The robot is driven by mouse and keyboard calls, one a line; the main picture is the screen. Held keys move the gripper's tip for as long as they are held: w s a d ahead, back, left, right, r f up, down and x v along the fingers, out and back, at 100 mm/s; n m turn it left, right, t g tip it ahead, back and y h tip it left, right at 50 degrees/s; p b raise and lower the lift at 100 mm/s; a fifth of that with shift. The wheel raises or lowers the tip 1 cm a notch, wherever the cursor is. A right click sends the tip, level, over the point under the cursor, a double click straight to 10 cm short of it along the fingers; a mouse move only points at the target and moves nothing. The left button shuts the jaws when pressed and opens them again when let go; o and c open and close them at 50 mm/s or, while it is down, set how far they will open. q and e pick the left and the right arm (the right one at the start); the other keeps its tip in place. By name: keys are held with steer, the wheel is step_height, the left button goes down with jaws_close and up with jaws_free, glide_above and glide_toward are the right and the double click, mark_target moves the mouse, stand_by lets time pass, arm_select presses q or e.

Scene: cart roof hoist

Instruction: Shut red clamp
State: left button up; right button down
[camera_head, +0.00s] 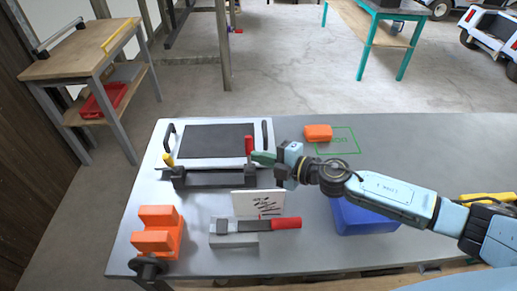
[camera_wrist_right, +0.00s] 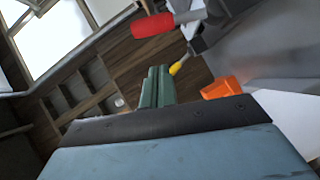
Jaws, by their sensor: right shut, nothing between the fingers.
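A clamp with a red handle (camera_head: 249,145) stands at the right end of a dark bar fixture (camera_head: 215,178), with the handle upright. The red handle also shows in the right wrist view (camera_wrist_right: 153,25), at upper middle. My right gripper (camera_head: 263,158) comes in from the right, its green fingertips just right of the red handle and low beside it. The fingers are together and empty in the right wrist view (camera_wrist_right: 155,85). Whether they touch the handle I cannot tell. My left gripper is not in view.
A yellow handle (camera_head: 168,160) stands at the fixture's left end. A dark panel (camera_head: 215,138) lies behind. In front are a card (camera_head: 258,203), a second red-handled clamp (camera_head: 235,240) and an orange block (camera_head: 158,232). A blue bin (camera_head: 362,217) sits under my right arm.

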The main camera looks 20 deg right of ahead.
steer(key=w, duration=0.2)
steer(key=w+f+b, duration=0.1)
steer(key=shift+w+d+f, duration=0.15)
steer(key=shift+w+d, duration=0.05)
steer(key=shift+w, duration=0.15)
